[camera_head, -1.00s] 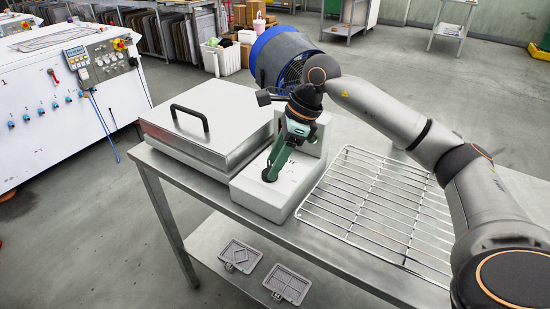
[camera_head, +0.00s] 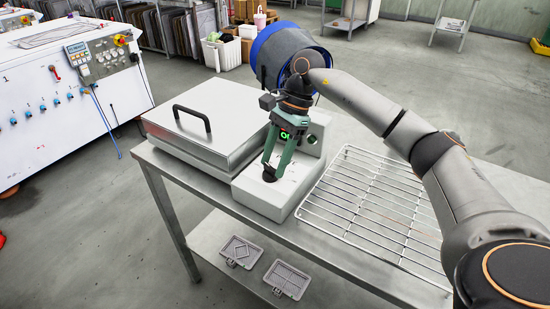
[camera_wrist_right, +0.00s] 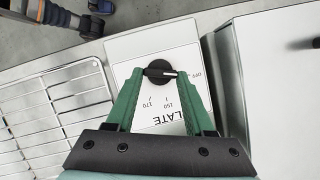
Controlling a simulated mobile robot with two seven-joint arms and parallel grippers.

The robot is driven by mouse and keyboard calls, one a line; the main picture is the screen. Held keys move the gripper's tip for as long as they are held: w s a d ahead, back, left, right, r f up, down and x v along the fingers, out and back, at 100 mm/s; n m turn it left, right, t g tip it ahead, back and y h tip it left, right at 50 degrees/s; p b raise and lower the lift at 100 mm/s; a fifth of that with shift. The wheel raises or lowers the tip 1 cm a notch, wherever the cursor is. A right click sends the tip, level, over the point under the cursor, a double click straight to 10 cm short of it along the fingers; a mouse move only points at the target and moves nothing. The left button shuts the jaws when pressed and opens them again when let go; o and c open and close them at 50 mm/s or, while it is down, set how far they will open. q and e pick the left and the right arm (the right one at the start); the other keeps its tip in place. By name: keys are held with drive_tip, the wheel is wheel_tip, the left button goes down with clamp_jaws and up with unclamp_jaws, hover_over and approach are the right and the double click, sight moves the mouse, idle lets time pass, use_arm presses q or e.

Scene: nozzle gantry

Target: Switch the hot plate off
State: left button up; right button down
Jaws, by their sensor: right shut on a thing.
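The hot plate has a steel lidded box with a black handle (camera_head: 192,119) and a pale control housing (camera_head: 262,204) on its right. A round black knob (camera_wrist_right: 160,70) sits on the housing's label, which shows OFF, 150 and 170. The knob's white mark points right, towards OFF in the wrist view. My right gripper (camera_head: 269,173) reaches down with its green fingers on either side of the knob and is shut on it; it also shows in the wrist view (camera_wrist_right: 161,74). A green glow shows between the fingers in the head view. My left gripper is not in view.
A wire rack (camera_head: 375,215) lies on the steel table to the right of the housing. A blue-rimmed drum (camera_head: 262,58) stands behind. Two grey trays (camera_head: 241,251) lie on the lower shelf. A white machine (camera_head: 65,105) stands at the left across a floor gap.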

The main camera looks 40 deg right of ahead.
idle(0.4)
drive_tip(key=shift+c, duration=1.4)
unclamp_jaws()
drive_tip(key=v, duration=1.2)
drive_tip(key=shift+r+p, duration=0.3)
drive_tip(key=shift+p, duration=0.1)
